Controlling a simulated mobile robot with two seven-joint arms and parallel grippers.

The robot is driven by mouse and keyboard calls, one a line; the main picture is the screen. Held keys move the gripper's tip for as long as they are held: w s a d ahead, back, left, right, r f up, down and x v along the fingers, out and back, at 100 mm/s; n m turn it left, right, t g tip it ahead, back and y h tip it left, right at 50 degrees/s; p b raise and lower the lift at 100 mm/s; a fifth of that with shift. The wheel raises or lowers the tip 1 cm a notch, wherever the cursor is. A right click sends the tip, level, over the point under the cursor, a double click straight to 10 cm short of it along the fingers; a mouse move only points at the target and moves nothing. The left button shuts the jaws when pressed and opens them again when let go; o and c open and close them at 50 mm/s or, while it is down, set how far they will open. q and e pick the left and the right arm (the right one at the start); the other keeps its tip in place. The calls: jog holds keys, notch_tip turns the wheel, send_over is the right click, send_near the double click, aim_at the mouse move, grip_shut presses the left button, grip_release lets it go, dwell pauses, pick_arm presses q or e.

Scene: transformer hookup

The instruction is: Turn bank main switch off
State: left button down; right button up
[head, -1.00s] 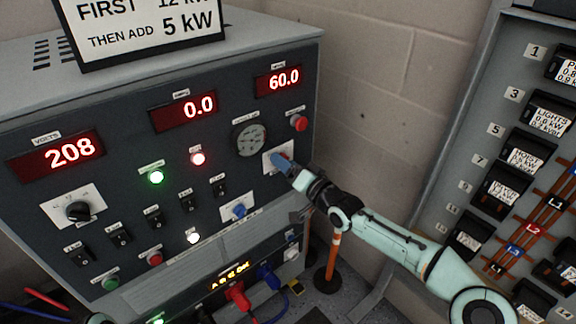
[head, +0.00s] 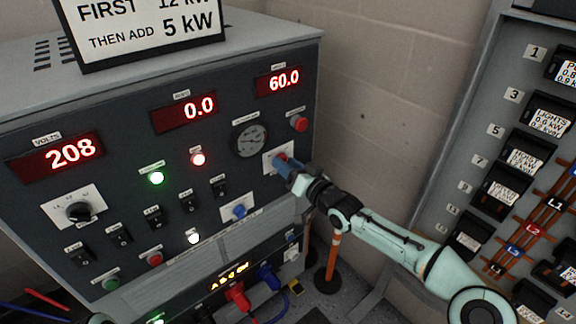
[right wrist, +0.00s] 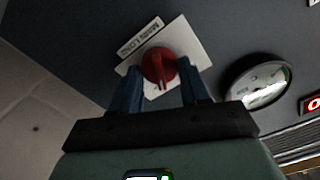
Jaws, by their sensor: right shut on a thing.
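The main load switch (head: 281,158) is a red rotary knob on a white plate on the dark panel's right side. In the right wrist view the red knob (right wrist: 158,66) sits under a label reading MAIN LOAD. My right gripper (head: 286,165) is at the knob, its blue fingers on either side of it and shut on it. The fingers partly hide the knob and plate in the head view. My left gripper is not in view.
A round gauge (head: 249,140) and a red button (head: 299,124) are close to the switch. A blue knob (head: 238,211) is below left. Displays read 208, 0.0 and 60.0. A breaker panel (head: 490,110) stands at right, and an orange post (head: 333,255) stands below my right arm.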

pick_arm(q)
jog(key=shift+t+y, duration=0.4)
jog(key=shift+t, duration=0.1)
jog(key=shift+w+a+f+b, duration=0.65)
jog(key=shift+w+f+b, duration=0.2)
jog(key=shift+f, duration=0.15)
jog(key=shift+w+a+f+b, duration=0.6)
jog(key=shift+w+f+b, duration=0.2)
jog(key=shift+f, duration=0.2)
pick_arm(e)
jog(key=shift+s+a+n, duration=0.1)
jog(key=shift+n, duration=7.1)
jog(key=o, duration=1)
jog(key=shift+o, duration=0.2)
